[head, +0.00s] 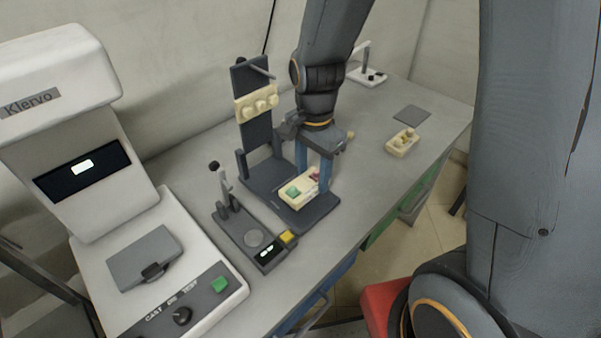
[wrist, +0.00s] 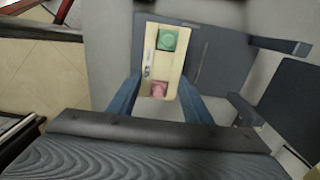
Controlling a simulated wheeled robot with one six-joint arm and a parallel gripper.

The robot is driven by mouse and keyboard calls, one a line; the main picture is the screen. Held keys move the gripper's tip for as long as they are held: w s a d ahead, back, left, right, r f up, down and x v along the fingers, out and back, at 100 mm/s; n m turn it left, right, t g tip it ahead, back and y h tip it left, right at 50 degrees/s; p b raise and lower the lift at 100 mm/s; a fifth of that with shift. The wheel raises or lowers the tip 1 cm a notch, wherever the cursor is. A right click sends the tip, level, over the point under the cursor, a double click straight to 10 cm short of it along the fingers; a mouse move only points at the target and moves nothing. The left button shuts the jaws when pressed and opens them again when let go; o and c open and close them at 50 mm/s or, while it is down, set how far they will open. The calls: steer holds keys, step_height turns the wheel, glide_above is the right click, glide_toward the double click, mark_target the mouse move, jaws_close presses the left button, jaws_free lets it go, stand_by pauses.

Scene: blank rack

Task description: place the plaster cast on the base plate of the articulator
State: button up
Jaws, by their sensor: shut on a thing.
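The plaster cast (head: 298,189) is a cream block with a green square and a pink square on top; in the wrist view (wrist: 150,55) it is upright in the picture, green end farther away. My gripper (head: 313,172) is shut on it near the pink end, one blue finger on each side (wrist: 158,98). The articulator is a dark frame with an upright (head: 255,130) bearing another cream toothed cast (head: 257,103). Its dark base plate (head: 315,211) lies under the held cast; I cannot tell whether they touch. In the wrist view the plate (wrist: 222,60) extends to the cast's right.
A small device with a lever and yellow button (head: 287,237) stands left of the articulator. A large white Klervo machine (head: 165,255) fills the left. Another cream cast (head: 402,143) and a grey pad (head: 411,115) lie at the right. The bench between is clear.

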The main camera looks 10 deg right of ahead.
steer(key=w+a, duration=0.2)
steer(key=w, duration=0.1)
steer(key=shift+w+a+p, duration=0.1)
steer(key=shift+p, duration=0.2)
steer(key=shift+w+f, duration=0.1)
steer(key=shift+f+p, duration=0.45)
steer(key=shift+f, duration=1.2)
steer(key=shift+f, duration=0.2)
steer(key=o, duration=1.3)
steer(key=shift+r, duration=0.1)
